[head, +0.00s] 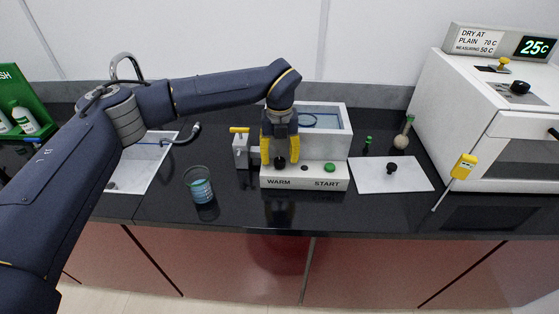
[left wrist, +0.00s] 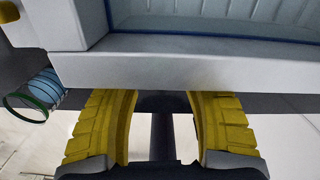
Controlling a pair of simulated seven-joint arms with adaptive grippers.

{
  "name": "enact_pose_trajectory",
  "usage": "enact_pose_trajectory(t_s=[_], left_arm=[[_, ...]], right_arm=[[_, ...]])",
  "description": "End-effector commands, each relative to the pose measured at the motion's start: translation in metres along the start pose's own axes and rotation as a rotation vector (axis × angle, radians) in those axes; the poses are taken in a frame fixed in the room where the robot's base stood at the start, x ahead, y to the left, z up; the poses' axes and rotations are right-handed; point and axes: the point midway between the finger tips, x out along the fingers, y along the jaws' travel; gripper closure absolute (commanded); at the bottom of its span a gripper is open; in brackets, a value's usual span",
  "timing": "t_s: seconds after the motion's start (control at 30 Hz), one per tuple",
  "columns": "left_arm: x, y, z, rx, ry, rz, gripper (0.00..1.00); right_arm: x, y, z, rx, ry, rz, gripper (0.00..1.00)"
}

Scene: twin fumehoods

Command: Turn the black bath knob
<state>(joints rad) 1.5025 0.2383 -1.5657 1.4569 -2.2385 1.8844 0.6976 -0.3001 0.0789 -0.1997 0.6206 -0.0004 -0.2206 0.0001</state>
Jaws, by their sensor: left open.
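The water bath (head: 338,146) is a white box with a low front panel marked WARM and START. Its black knob (head: 280,162) sits above the word WARM, and a green button (head: 330,168) sits above START. My left gripper (head: 280,157) points down at the panel, its yellow fingers open and apart on either side of the black knob. I cannot tell whether they touch it. In the left wrist view the open fingers (left wrist: 160,128) lie below the bath's white rim (left wrist: 180,70), with a dark shape between them. My right gripper is not in view.
A beaker of blue liquid (head: 200,187) stands left of the panel. A yellow-handled valve (head: 240,143) is beside the bath.

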Motion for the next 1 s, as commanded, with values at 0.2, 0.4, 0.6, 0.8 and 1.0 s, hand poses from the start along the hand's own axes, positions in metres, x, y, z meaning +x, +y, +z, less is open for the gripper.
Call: enact_pose_trajectory(t_s=[0.2,0.4,0.6,0.8,1.0], left_arm=[[0.016,0.0,0.0,0.0,0.001,0.001,0.49],[0.02,0.0,0.0,0.0,0.001,0.0,0.49],[0.02,0.0,0.0,0.0,0.0,0.0,0.49],[0.02,0.0,0.0,0.0,0.0,0.0,0.66],[0.02,0.0,0.0,0.0,0.0,0.0,0.9]], right_arm=[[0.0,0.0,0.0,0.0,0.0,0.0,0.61],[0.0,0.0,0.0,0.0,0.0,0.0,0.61],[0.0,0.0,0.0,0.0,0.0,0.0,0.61],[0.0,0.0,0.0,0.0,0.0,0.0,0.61],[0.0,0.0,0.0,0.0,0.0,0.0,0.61]])
